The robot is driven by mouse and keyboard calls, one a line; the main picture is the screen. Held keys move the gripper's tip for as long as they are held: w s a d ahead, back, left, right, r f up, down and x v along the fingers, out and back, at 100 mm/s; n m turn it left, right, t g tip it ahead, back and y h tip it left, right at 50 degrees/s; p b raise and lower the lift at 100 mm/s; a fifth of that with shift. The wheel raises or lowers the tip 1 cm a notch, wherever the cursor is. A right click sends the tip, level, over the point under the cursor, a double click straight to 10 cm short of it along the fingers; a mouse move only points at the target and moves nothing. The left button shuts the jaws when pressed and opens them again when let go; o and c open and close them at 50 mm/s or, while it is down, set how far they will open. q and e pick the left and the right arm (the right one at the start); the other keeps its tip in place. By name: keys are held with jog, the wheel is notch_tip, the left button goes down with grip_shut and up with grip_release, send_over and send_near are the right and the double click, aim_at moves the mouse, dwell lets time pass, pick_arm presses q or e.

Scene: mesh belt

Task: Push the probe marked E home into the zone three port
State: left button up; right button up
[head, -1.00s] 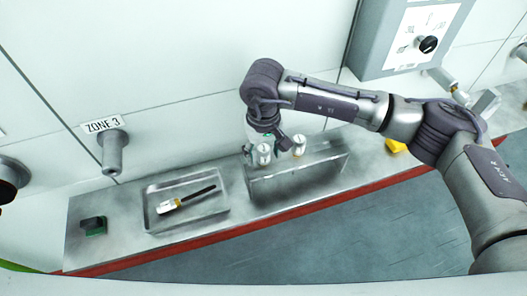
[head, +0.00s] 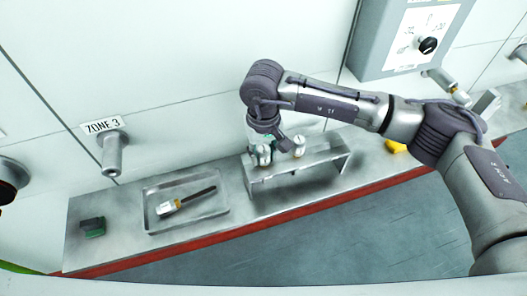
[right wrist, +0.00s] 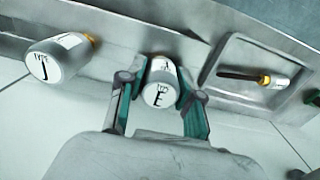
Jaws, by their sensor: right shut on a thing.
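The probe marked E (right wrist: 161,88) is a pale metal cylinder with a labelled end. It sits between the teal-edged fingers of my right gripper (right wrist: 161,100), which is shut on it. In the head view probe E (head: 264,155) is the left of two probes at the raised metal rack (head: 325,160), with my right gripper (head: 263,146) over it. Whether it is clear of the rack cannot be told. The zone three port (head: 113,155) is a grey metal stub on the wall under the ZONE 3 label (head: 103,125), left of the gripper. My left gripper is not in view.
A probe marked J (right wrist: 55,60) stands beside E at the rack. A shallow metal tray (head: 222,208) holds a dark-handled tool (head: 188,200). A green and black block (head: 93,227) lies at the bench's left end. A control box (head: 410,35) hangs on the wall.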

jog(key=shift+r, duration=0.15)
notch_tip(320, 180, up, 12)
jog(key=p, duration=0.3)
dwell(1.8)
jog(key=shift+r, duration=0.1)
